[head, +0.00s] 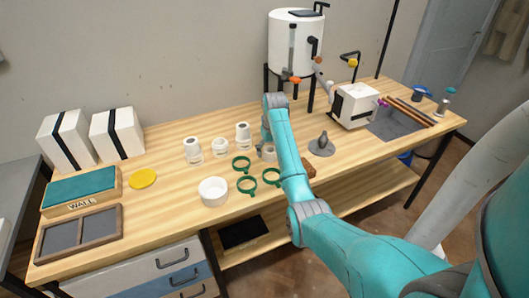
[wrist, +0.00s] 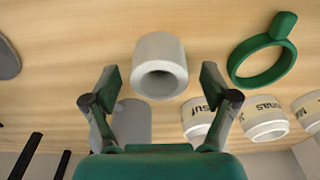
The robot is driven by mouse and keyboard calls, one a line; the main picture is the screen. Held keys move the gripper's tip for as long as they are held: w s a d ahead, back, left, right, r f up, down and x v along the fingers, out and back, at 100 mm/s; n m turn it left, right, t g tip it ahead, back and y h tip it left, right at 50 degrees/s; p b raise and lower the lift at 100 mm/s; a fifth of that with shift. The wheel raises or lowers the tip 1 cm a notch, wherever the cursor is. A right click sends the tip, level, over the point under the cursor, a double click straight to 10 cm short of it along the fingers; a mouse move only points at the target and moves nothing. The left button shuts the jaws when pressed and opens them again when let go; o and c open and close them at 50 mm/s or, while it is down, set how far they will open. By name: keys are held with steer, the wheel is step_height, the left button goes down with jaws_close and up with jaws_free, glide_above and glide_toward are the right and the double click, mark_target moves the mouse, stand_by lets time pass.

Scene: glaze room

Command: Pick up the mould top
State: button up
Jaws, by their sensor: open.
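A pale hollow cylinder (wrist: 160,52) stands between the two spread fingers of my gripper (wrist: 161,80) in the wrist view, its round opening facing the camera. The fingers are open, with gaps on both sides. In the head view this cylinder (head: 268,153) shows partly behind my arm, which hides most of the gripper. Two white blocks with black bands (head: 66,139) (head: 117,133) stand at the far left of the table, away from the gripper. They look like strapped moulds. I cannot tell for certain which thing is the mould top.
Several green rings with handles (head: 246,186) lie near the cylinder. White labelled jars (head: 193,150) and a white bowl (head: 213,191) stand left of it. A grey disc with a small dark piece (head: 321,147) is to the right. A white tank (head: 296,42) stands behind.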

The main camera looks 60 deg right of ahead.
steer(key=shift+f, duration=0.25)
steer(key=c, duration=1.4)
steer(key=shift+r, duration=0.15)
